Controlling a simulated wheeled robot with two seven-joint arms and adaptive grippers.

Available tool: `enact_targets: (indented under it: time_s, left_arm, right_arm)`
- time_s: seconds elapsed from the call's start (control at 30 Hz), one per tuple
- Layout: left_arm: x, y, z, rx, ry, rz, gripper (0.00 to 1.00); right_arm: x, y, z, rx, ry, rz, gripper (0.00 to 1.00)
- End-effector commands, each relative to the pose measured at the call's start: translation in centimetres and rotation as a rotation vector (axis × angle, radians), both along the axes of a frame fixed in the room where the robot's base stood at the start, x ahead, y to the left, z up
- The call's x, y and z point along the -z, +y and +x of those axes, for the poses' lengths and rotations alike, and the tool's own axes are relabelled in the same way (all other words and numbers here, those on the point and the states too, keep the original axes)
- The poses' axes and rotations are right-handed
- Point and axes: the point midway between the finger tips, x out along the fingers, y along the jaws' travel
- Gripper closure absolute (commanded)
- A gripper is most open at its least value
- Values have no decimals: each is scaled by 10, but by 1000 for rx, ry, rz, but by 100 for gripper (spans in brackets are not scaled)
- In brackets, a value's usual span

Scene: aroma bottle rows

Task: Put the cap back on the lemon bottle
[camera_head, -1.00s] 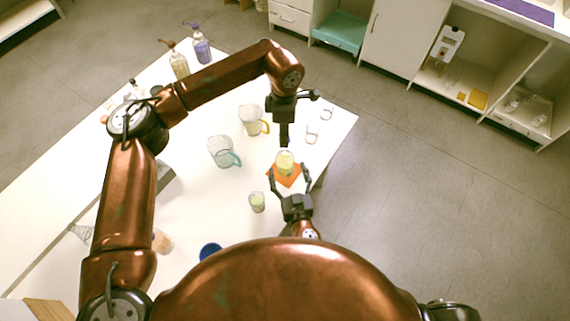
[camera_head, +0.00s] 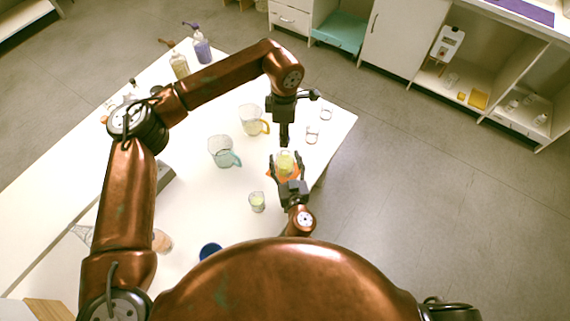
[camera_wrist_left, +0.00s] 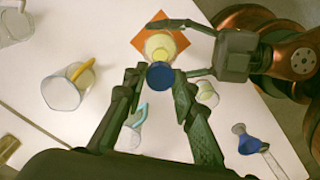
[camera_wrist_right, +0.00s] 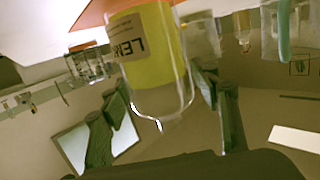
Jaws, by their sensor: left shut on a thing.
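The lemon bottle (camera_head: 286,160), clear with yellow contents, stands on an orange mat (camera_head: 270,172). Its label shows in the right wrist view (camera_wrist_right: 140,45), where the bottle appears inverted. My left gripper (camera_head: 284,143) points down above the bottle. It is shut on a round blue cap (camera_wrist_left: 160,75), which overlaps the near edge of the bottle (camera_wrist_left: 160,46) in the left wrist view. My right gripper (camera_head: 286,160) is open, with one finger on each side of the bottle. A gap shows on one side; contact on the other is unclear.
A teal-handled jug (camera_head: 222,152) and a yellow-handled jug (camera_head: 251,120) stand to the left. A small glass (camera_head: 257,201) is near the right gripper. A blue vessel (camera_head: 210,252) lies at the front.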

Motion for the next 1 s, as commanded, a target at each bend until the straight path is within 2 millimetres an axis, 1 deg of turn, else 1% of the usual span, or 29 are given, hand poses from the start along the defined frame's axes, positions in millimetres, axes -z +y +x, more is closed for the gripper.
enact_targets:
  time_s: [0.03, 0.07, 0.7, 0.87, 1.0]
  left_arm:
    - [0, 0, 0, 0, 0, 0, 85]
    - [0, 0, 0, 0, 0, 0, 85]
    - [0, 0, 0, 0, 0, 0, 85]
    - [5, 0, 0, 0, 1, 1, 85]
    - [23, 0, -1, 0, 2, 2, 85]
  right_arm:
    - [0, 0, 0, 0, 0, 0, 49]
    - [0, 0, 0, 0, 0, 0, 51]
    - [0, 0, 0, 0, 0, 0, 95]
    - [0, 0, 0, 0, 0, 0, 95]
    - [0, 0, 0, 0, 0, 0, 95]
